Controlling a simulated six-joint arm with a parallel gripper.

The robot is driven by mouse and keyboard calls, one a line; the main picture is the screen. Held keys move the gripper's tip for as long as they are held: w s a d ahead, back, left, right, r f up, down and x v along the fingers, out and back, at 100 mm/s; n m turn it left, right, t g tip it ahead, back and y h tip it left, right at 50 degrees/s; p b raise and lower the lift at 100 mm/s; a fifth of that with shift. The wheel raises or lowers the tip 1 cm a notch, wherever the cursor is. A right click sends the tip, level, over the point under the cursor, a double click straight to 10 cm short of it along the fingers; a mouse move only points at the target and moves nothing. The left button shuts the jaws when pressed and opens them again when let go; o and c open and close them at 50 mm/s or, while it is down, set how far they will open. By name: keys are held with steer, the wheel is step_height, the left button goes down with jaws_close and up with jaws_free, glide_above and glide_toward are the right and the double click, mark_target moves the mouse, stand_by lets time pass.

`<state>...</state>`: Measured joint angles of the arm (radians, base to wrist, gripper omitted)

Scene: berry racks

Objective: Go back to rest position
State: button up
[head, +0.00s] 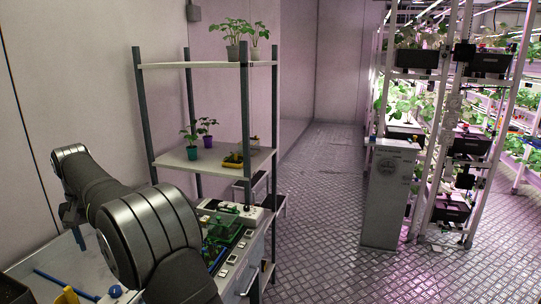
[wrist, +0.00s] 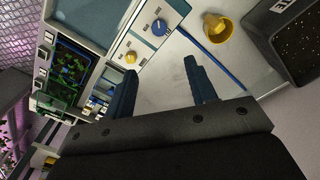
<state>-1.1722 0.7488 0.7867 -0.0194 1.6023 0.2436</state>
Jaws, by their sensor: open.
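My gripper (wrist: 162,88) shows in the wrist view with two blue fingers spread apart and nothing between them. It hangs over a pale bench top (wrist: 168,65) and touches nothing that I can see. In the head view my dark arm fills the lower left, and its gripper end is out of sight.
The wrist view shows a yellow cup (wrist: 217,27), a blue rod (wrist: 196,48), a dark pot (wrist: 290,40) and a panel with a blue knob (wrist: 159,27). A shelf rack (head: 206,65) stands beside my arm. The patterned floor (head: 325,200) is clear; plant racks stand right.

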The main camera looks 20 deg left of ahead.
mark_target(114, 289)
step_height(114, 289, down, 17)
steer(key=shift+w+d+f, duration=0.1)
steer(key=shift+w+f, duration=0.05)
steer(key=n, duration=0.8)
steer(key=shift+n, duration=0.4)
steer(key=n, duration=0.3)
steer(key=shift+n, duration=0.4)
steer(key=n, duration=0.4)
steer(key=m, duration=0.4)
steer(key=shift+m, duration=2.7)
